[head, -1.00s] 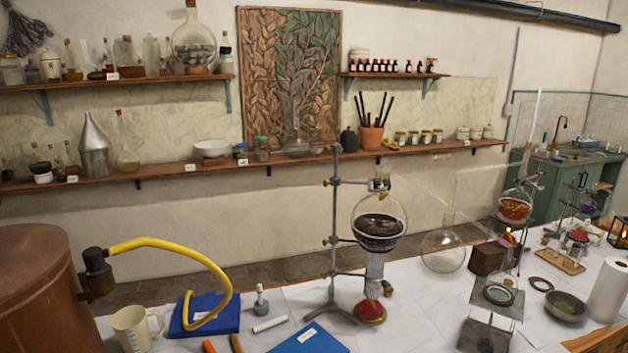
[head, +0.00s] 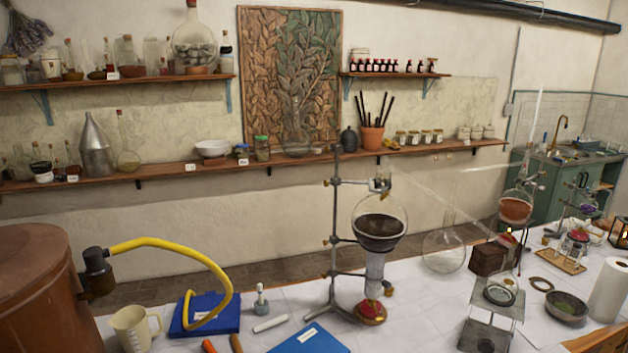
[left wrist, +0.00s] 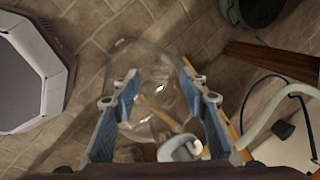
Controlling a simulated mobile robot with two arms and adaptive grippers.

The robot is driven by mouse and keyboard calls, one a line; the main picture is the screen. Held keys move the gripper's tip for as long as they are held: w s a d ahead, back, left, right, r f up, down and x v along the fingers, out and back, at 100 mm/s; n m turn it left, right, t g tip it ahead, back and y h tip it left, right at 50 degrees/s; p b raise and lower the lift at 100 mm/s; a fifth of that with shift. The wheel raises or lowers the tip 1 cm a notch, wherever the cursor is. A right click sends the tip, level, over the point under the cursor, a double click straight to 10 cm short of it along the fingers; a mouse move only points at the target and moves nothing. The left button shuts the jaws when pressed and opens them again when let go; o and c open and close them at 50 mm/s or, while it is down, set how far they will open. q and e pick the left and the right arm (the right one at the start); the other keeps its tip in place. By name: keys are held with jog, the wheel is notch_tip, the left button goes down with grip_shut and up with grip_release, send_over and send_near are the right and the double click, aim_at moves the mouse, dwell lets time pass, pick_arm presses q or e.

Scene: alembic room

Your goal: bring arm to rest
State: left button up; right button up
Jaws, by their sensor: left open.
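My left gripper (left wrist: 160,88) shows in the left wrist view with its two blue fingers spread apart, above a tiled floor. A clear, round glass-like shape (left wrist: 150,62) shows between and beyond the fingers. I cannot tell whether it touches them. A pale stick-like piece (left wrist: 160,112) and a whitish round piece (left wrist: 180,148) show near the palm. Neither arm shows in the head view. My right gripper is in no view.
In the head view a white-covered table (head: 425,318) carries glassware on stands, a beaker (head: 135,328) and blue books (head: 205,312). A copper vessel (head: 40,290) stands at left. The left wrist view shows a dark bucket (left wrist: 255,10), a wooden beam (left wrist: 270,60) and a pale hose (left wrist: 270,105).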

pick_arm(q)
jog(key=s+d+f+n+h, duration=0.1)
jog(key=d+f+h, duration=0.1)
jog(key=d, duration=1.1)
jog(key=d+f+h, duration=0.2)
jog(key=d, duration=1.2)
notch_tip(320, 180, down, 15)
jog(key=a+b, duration=0.1)
jog(key=b, duration=1.3)
jog(key=shift+s+y, duration=0.25)
jog(key=shift+y, duration=0.05)
jog(key=shift+r, duration=0.1)
jog(key=c, duration=0.3)
jog(key=shift+s, duration=0.1)
